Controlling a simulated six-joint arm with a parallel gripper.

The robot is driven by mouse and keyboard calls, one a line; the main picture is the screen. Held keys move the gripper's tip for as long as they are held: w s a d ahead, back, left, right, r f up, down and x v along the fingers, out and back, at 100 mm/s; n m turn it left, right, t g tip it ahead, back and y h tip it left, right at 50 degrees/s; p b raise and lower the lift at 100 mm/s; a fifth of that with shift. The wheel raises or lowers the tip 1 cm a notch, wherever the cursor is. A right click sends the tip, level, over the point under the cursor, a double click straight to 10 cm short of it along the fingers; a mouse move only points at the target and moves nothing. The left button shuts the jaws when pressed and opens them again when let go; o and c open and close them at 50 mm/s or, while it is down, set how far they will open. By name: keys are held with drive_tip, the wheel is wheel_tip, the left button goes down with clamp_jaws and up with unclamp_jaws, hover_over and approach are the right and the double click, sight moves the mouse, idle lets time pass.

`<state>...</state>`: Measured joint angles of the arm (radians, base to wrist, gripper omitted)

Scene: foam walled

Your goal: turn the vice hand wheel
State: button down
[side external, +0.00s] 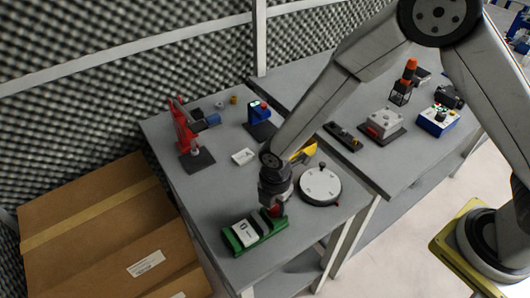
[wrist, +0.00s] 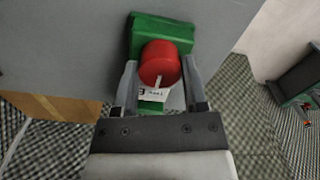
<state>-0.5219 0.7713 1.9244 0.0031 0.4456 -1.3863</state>
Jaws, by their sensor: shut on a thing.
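The green vice (side external: 266,222) stands near the front edge of the grey table in the side view, with a pale block bearing a dark mark in it. Its red hand wheel (side external: 275,210) is at the vice's right end, partly covered by my gripper (side external: 274,203). In the wrist view the red wheel (wrist: 160,62) sits between the two fingers of my gripper (wrist: 159,76), one finger on each side. My gripper is shut on the wheel. The green vice body (wrist: 144,27) shows behind the wheel, and a white label shows below it.
A round white dial plate (side external: 320,186) lies right of my gripper, with a yellow object (side external: 304,152) behind it. A red press (side external: 184,128), a small white switch plate (side external: 244,156) and a blue device (side external: 258,112) stand farther back. Cardboard boxes (side external: 100,220) stand left of the table.

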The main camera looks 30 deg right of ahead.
drive_tip(key=shift+m, duration=0.4)
drive_tip(key=m, duration=1.2)
drive_tip(key=shift+m, duration=0.3)
drive_tip(key=m, duration=0.3)
drive_tip(key=shift+m, duration=0.3)
drive_tip(key=m, duration=0.3)
drive_tip(key=shift+m, duration=0.3)
drive_tip(key=m, duration=0.6)
drive_tip(key=shift+m, duration=0.3)
